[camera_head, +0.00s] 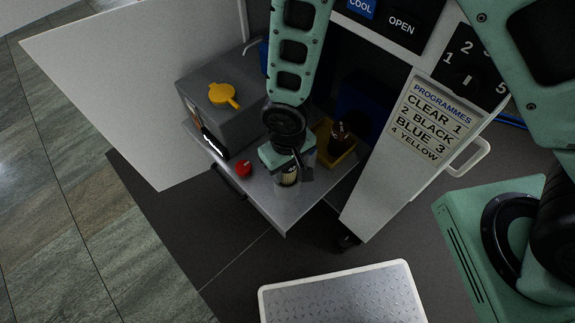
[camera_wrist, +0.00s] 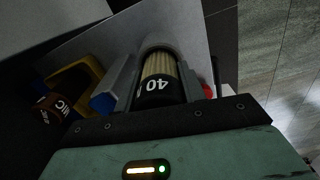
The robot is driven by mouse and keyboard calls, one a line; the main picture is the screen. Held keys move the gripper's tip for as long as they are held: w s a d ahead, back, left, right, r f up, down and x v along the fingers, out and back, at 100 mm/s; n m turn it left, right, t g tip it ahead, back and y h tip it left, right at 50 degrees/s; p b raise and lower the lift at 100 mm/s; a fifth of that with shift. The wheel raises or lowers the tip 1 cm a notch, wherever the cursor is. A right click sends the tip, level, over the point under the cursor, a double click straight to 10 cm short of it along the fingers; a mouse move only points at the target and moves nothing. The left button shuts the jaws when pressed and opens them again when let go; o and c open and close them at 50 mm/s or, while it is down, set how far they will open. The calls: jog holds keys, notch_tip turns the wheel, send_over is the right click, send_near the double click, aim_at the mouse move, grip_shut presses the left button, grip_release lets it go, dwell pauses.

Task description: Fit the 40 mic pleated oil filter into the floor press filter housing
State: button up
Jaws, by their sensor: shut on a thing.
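The pleated filter (camera_wrist: 160,72) has cream pleats and a black end marked 40. In the wrist view it sits between the fingers of my gripper (camera_wrist: 168,92), which is shut on it. A grey rounded rim (camera_wrist: 160,45) curves around its far end; I cannot tell whether this is the filter housing or whether the filter is inside it. In the head view my gripper (camera_head: 290,172) is low over the metal shelf (camera_head: 290,215), with the cream pleats (camera_head: 289,178) showing below it. The filter's lower end is hidden.
A yellow bin (camera_head: 342,152) with a brown item (camera_head: 339,132) stands right of my gripper. A grey box (camera_head: 215,115) with a yellow lever (camera_head: 222,95) stands left. A red knob (camera_head: 243,168) is near the shelf's left edge. A programmes panel (camera_head: 432,120) stands at right.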

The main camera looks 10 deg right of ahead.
jog(key=shift+f+b, duration=0.35)
jog(key=shift+f, duration=0.2)
jog(key=o, duration=1.1)
jog(key=shift+c, duration=0.2)
notch_tip(320, 180, up, 18)
jog(key=p, duration=0.3)
jog(key=s+d+r+n+p, duration=0.1)
jog(key=s+d+r+p, duration=0.2)
jog(key=r, duration=0.6)
jog(key=s+d+r+n+p, duration=0.1)
jog(key=s+d+r+p, duration=0.3)
jog(key=s+r, duration=0.4)
jog(key=shift+d+r+n+y, duration=0.3)
jog(key=shift+d+r, duration=0.25)
jog(key=shift+d, duration=0.05)
